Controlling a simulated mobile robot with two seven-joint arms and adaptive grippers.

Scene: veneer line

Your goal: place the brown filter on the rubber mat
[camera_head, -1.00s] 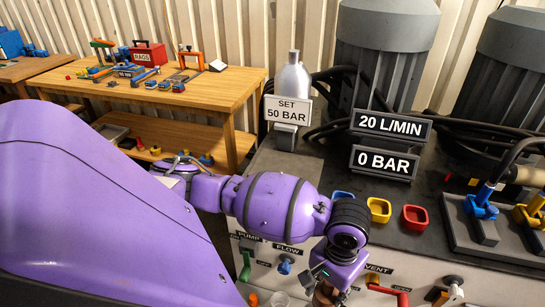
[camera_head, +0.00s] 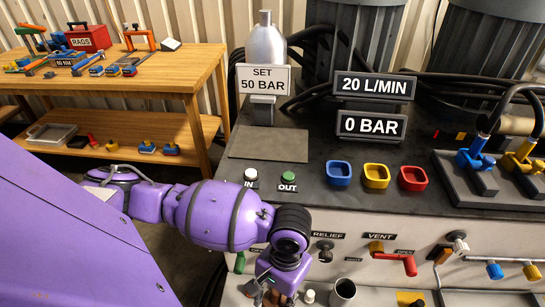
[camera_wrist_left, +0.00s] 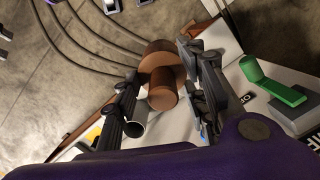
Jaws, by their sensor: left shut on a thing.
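The brown filter (camera_wrist_left: 163,88) shows in the left wrist view as a brown cylinder with a wider round end, between the two fingers. My left gripper (camera_wrist_left: 163,93) is shut on it. In the head view my left gripper (camera_head: 272,292) is at the bottom edge, low in front of the bench panel, and the filter is mostly hidden there. The rubber mat appears to be the flat dark rectangle (camera_head: 268,144) on the bench top, left of the sign stands and behind the IN and OUT buttons. It is bare. My right gripper is not in view.
Blue (camera_head: 339,173), yellow (camera_head: 376,176) and red (camera_head: 412,178) cups stand right of the mat. A silver bottle (camera_head: 265,45) and the SET 50 BAR sign (camera_head: 263,79) stand behind it. A metal cup (camera_head: 343,292) is near my gripper.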

